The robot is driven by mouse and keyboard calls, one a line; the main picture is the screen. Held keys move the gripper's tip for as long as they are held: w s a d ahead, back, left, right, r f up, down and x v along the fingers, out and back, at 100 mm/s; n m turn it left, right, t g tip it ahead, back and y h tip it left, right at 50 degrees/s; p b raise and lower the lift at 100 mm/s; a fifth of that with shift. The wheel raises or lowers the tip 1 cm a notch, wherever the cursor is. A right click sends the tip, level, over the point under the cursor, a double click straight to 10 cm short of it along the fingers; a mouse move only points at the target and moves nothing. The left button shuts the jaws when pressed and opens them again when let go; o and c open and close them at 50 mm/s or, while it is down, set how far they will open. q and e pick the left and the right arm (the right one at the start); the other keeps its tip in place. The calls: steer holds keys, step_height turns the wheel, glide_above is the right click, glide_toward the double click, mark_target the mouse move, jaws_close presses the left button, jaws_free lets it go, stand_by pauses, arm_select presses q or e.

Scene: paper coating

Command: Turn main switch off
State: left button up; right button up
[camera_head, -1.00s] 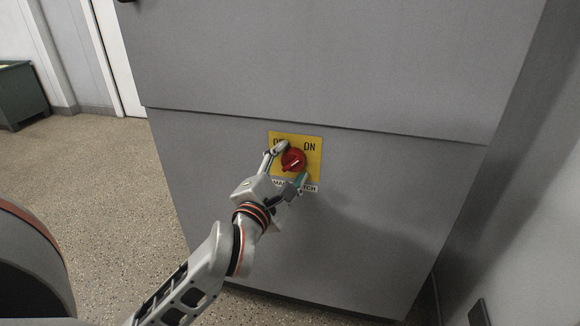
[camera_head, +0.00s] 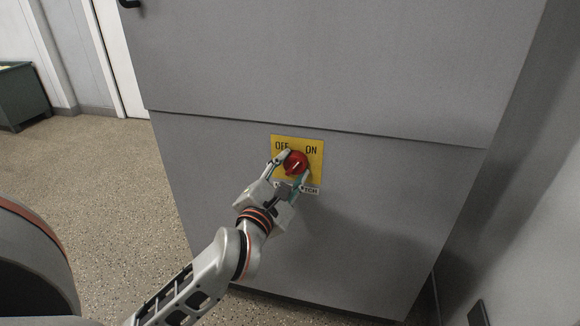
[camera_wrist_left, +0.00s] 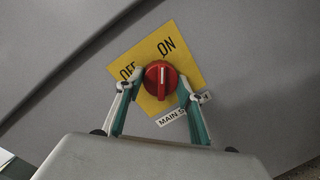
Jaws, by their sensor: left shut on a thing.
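The main switch is a round red knob (camera_head: 295,161) on a yellow plate (camera_head: 315,150) on the front of a grey cabinet. The plate reads OFF at the upper left and ON at the upper right. A white label below it is partly hidden by my gripper. My left gripper (camera_head: 296,166) is shut on the knob, one finger on each side. In the left wrist view the knob (camera_wrist_left: 161,78) sits between the fingers, and its white mark points up, toward the ON side of the tilted plate. My right gripper is not in view.
The grey cabinet (camera_head: 230,190) fills the middle, with a seam above the plate. A dark green box (camera_head: 22,92) stands on the speckled floor (camera_head: 95,165) at the far left. A wall (camera_head: 530,220) is close on the right.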

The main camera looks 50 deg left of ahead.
arm_select(q)
steer(key=n, duration=0.2)
steer(key=shift+n, duration=0.4)
steer(key=n, duration=0.3)
steer(key=shift+f+y, duration=0.15)
steer(key=shift+y, duration=0.15)
steer(key=n, duration=0.2)
steer(key=shift+n+t+y, duration=0.3)
steer(key=shift+n+t, duration=0.1)
steer(key=shift+f+n+b, duration=0.1)
steer(key=shift+n+b, duration=0.3)
steer(key=shift+n, duration=0.6)
steer(key=n, duration=0.2)
steer(key=shift+d+n+y, duration=0.1)
steer(key=shift+n+y, duration=0.3)
steer(key=shift+n+g+b, duration=0.3)
steer(key=shift+n, duration=1.4)
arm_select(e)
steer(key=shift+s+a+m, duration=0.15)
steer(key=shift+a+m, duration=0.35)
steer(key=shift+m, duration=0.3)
arm_select(q)
steer(key=shift+n+y, duration=0.3)
steer(key=o, duration=1.1)
